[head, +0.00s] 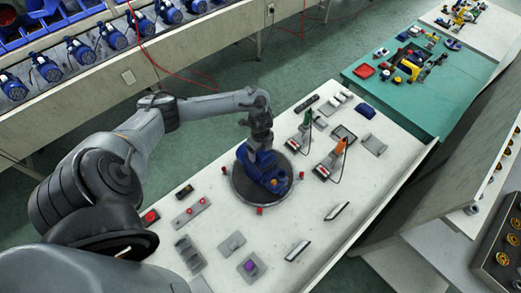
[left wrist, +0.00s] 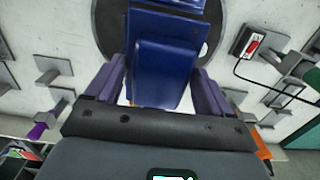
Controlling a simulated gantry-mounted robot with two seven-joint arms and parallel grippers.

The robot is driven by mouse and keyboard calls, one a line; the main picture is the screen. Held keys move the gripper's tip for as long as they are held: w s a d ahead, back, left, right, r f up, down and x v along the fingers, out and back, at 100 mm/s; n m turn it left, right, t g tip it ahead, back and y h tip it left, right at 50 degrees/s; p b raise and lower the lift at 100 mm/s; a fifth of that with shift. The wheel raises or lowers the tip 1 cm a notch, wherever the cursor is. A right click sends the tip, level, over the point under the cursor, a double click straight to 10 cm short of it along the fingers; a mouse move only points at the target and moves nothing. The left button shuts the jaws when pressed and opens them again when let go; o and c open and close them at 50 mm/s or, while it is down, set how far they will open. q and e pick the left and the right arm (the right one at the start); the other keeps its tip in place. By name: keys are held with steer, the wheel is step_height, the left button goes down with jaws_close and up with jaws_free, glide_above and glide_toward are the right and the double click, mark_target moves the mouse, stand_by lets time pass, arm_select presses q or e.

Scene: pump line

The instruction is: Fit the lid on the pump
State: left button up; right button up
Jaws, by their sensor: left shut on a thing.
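The blue pump (head: 262,172) stands on a round dark plate (head: 240,190) in the middle of the white table. My left gripper (head: 262,146) points down at the pump from above. In the left wrist view, its two fingers (left wrist: 154,88) are on either side of a blue blocky part (left wrist: 160,75), and the gripper is shut on it. More blue (left wrist: 168,24) shows just beyond that part. I cannot tell whether the held part is the lid or the pump body, or whether it touches what is under it. My right gripper is not in view.
Electric screwdrivers with orange (head: 339,146) and green (head: 307,117) handles stand right of the plate. A dark blue piece (head: 365,110) lies at the table's far right. Grey brackets (head: 188,252) and a red-button box (head: 150,217) lie nearer. Several blue pumps (head: 80,50) line the bench behind.

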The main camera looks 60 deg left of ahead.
arm_select(q)
steer(key=shift+f+b, duration=0.85)
steer(key=shift+f, duration=0.35)
steer(key=o, duration=0.9)
steer(key=shift+r, duration=0.1)
step_height(320, 180, up, 6)
steer(key=p, duration=0.6)
